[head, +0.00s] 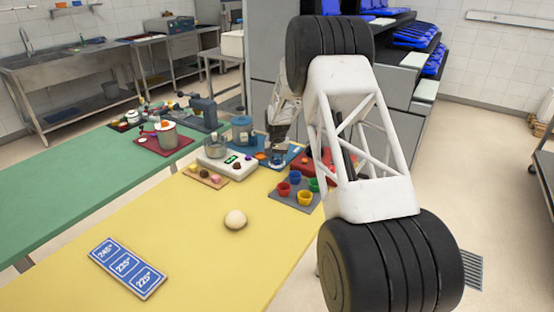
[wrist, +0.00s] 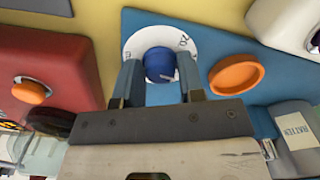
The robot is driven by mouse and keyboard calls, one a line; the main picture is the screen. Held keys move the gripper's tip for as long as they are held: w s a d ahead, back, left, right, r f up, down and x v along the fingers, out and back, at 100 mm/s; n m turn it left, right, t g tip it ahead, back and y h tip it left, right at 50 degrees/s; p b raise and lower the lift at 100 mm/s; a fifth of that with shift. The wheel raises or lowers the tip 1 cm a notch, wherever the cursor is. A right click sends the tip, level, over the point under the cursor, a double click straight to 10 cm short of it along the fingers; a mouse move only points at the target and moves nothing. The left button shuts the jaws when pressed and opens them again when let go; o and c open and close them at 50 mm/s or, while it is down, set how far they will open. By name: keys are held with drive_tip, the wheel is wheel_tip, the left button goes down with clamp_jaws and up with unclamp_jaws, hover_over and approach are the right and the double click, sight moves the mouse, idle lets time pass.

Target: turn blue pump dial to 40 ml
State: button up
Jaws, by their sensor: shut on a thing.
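The blue dial (wrist: 158,64) shows in the wrist view at the top middle. It sits on a white scale disc (wrist: 150,38) on a blue panel (wrist: 215,40). One figure on the disc, perhaps 20, shows at the upper right; other marks are cut off or hidden. A pale pointer line on the dial faces right and down. My gripper (wrist: 158,72) has its two fingers on either side of the dial and is shut on it. In the head view my gripper (head: 278,150) is over the blue pump panel (head: 292,153), and the dial is hard to make out.
An orange button (wrist: 236,75) is right of the dial; a red unit (wrist: 45,50) with an orange knob stands left. In the head view, coloured cups (head: 305,198), a white device (head: 228,165) and a dough ball (head: 235,219) are nearby. The yellow table's front is mostly clear.

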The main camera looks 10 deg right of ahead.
sight(277, 159)
drive_tip(key=shift+m, duration=1.2)
drive_tip(key=o, duration=0.9)
drive_tip(key=shift+r, duration=0.1)
drive_tip(key=shift+r, duration=3.85)
